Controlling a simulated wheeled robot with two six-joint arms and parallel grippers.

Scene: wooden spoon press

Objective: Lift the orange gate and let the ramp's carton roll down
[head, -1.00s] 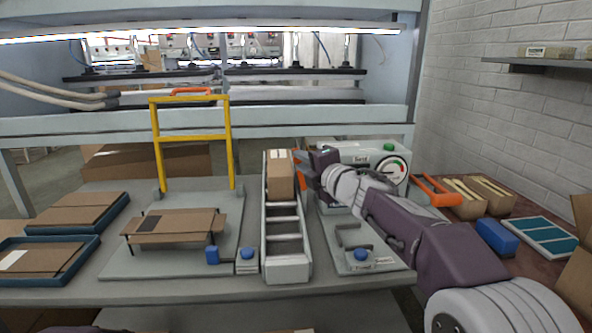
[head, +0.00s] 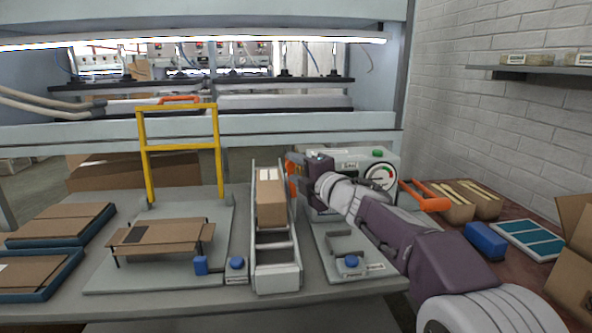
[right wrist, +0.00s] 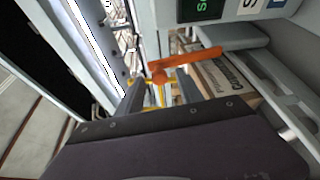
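The brown carton (head: 271,196) with a pale label lies on the narrow grey ramp (head: 277,280), about midway down, with a rung visible below it. The orange gate (head: 291,180) is at the ramp's upper right side, partly hidden by my right gripper (head: 303,172). In the right wrist view, the gate's orange T-shaped handle (right wrist: 185,62) shows at the fingertips. My right gripper's fingers (right wrist: 162,92) stand apart there, with a gap around the stem; I see no clear grip on it. A labelled carton side (right wrist: 222,75) shows beyond. My left gripper is out of view.
A grey box with a dial (head: 381,177) stands right of the ramp, behind my right arm. A yellow frame (head: 219,155) and a fixture with cardboard (head: 160,236) are on the left. Blue trays (head: 62,268) lie far left. Small blue buttons (head: 352,262) sit near the front edge.

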